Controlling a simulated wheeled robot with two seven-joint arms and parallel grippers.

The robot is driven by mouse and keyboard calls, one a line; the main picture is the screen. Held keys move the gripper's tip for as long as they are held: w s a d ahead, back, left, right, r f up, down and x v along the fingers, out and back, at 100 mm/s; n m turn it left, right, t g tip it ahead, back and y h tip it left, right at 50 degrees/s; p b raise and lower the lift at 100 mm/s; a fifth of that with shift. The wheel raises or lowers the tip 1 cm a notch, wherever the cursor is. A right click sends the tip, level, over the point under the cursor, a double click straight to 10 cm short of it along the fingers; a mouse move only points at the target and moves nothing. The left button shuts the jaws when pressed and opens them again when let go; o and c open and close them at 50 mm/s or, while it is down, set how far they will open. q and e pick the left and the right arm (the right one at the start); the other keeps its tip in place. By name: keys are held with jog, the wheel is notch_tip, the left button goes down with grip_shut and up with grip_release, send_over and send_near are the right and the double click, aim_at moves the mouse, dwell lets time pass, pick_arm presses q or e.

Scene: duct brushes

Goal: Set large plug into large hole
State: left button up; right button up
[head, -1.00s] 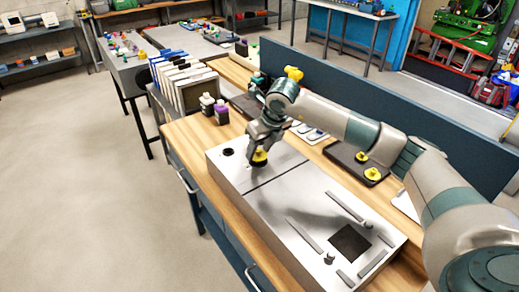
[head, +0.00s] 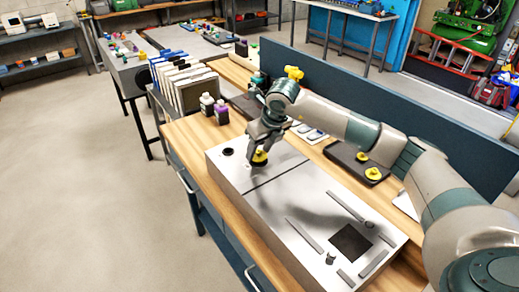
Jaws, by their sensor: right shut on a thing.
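A yellow plug (head: 260,158) is at the top left part of the metal box (head: 290,180). My right gripper (head: 259,151) comes down from above and is shut on the plug. The plug's yellow top sits low at the box's top face; the hole under it is hidden by the plug and fingers, so I cannot tell how deep it sits. A round dark hole (head: 228,152) shows open to the left of the plug. My left gripper is out of view.
Two yellow plugs (head: 372,174) stand on a dark tray (head: 346,157) behind the box. The box top also has raised bars and a square dark opening (head: 350,241). Small bottles (head: 221,112) stand to the left. A blue panel (head: 390,130) runs behind the bench.

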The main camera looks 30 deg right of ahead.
jog(key=shift+f+b, duration=0.55)
jog(key=shift+f, duration=0.15)
jog(key=o, duration=0.7)
jog(key=shift+o, duration=0.2)
jog(key=shift+r, duration=0.1)
jog(key=p+v, duration=0.4)
jog(key=v, duration=0.7)
jog(key=shift+p, duration=0.3)
dwell(0.7)
